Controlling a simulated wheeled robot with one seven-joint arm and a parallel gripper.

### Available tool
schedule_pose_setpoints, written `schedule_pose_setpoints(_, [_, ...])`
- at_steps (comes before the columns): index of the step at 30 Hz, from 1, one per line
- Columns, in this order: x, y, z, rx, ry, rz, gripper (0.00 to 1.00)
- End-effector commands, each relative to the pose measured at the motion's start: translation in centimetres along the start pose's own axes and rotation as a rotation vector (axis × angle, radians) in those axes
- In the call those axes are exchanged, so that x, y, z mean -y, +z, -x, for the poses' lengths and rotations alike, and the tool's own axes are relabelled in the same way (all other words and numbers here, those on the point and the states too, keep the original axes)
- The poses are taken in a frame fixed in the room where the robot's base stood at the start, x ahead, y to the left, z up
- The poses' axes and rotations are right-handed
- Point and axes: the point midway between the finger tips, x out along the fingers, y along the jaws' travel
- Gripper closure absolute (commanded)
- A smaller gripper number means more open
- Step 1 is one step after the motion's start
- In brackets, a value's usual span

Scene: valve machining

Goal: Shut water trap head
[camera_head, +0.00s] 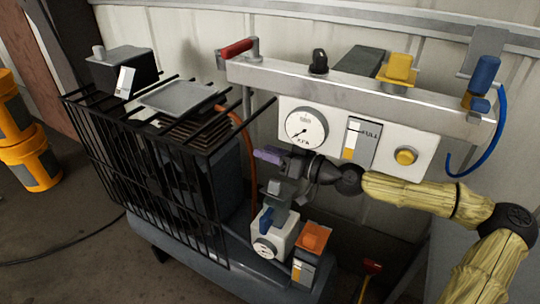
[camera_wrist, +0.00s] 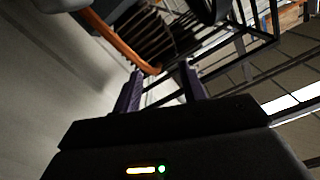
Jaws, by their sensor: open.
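No part is labelled as the water trap head, so I cannot tell for certain which one it is. A blue cylindrical fitting (camera_head: 485,75) with a blue hose is at the right end of the grey rail. My gripper (camera_head: 262,171) is open and points left, above that part and in front of the panel. In the wrist view its two purple fingers (camera_wrist: 161,70) are apart with nothing held between them.
A black wire cage (camera_head: 160,175) stands left of my gripper; an orange hose (camera_head: 243,140) runs between them. The panel (camera_head: 420,150) with gauge, switch and yellow button is behind my arm. An orange-topped block (camera_head: 313,238) sits on the tank (camera_head: 190,248). A red lever (camera_head: 236,48) tops the rail.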

Motion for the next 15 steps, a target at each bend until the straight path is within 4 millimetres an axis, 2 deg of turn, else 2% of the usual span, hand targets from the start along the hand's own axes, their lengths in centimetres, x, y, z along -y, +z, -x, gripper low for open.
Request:
schedule_pose_setpoints(2, [0.0,0.0,0.0,0.000,0.000,0.000,0.60])
schedule_pose_setpoints(5, [-0.2,0.0,0.3,0.005,0.003,0.000,0.80])
schedule_pose_setpoints(8, [-1.1,-0.1,1.7,0.031,0.015,0.001,0.99])
schedule_pose_setpoints(11, [-2.4,0.1,4.5,0.080,0.029,0.006,1.00])
schedule_pose_setpoints(15, [-3.8,1.2,9.5,0.164,0.031,0.009,1.00])
